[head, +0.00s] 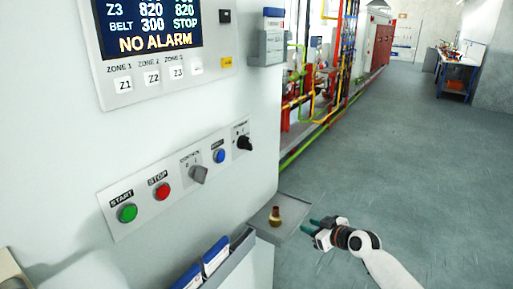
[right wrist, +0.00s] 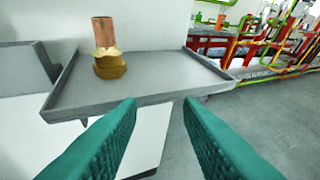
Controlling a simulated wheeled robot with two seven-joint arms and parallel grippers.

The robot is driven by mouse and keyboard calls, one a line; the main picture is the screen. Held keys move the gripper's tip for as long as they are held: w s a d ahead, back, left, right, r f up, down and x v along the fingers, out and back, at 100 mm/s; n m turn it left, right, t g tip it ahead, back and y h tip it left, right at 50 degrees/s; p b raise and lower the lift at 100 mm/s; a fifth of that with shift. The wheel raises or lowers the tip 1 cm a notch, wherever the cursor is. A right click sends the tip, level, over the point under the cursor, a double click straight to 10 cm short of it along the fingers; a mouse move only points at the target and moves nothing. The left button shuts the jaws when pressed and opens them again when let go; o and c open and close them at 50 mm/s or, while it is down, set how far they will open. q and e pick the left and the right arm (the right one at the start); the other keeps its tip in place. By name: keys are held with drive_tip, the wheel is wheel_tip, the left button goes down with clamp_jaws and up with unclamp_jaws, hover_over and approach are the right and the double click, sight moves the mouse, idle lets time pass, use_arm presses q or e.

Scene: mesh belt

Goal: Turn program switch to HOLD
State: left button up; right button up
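A light panel strip on the cabinet wall in the head view carries two rotary switches. A grey knob (head: 199,173) sits in the middle under a label that seems to read CONTROL. A black knob (head: 244,142) sits at the right end; its label is too small to read, so I cannot confirm which is the program switch or its setting. My right gripper (head: 311,227) is open and empty, low and right of the panel, beside a small grey tray. Its green fingers (right wrist: 160,106) stand apart in the right wrist view, before the tray's edge. My left gripper is not in view.
The small tray (head: 291,229) holds a brass and copper fitting (head: 275,217). Green START (head: 127,213), red STOP (head: 163,191) and blue (head: 219,156) buttons share the strip. A display (head: 152,27) reads NO ALARM. Blue-and-white packs (head: 216,255) stand below. Floor at right is clear.

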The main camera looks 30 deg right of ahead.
drive_tip(key=w+a+r+n+t+y, duration=0.1)
drive_tip(key=a+r+n+t+y, duration=0.25)
drive_tip(key=r, duration=1.35)
drive_tip(key=n+y, duration=0.4)
approach(250, 143)
drive_tip(key=shift+h, duration=0.35)
drive_tip(key=p+x, duration=0.1)
drive_tip(key=x, duration=0.1)
drive_tip(key=p+x, duration=0.4)
drive_tip(key=x, duration=0.1)
drive_tip(key=shift+r, duration=0.3)
drive_tip(key=shift+w+a+f+p, duration=0.2)
drive_tip(key=shift+w+a+p, duration=0.15)
drive_tip(key=shift+w, duration=0.2)
clamp_jaws()
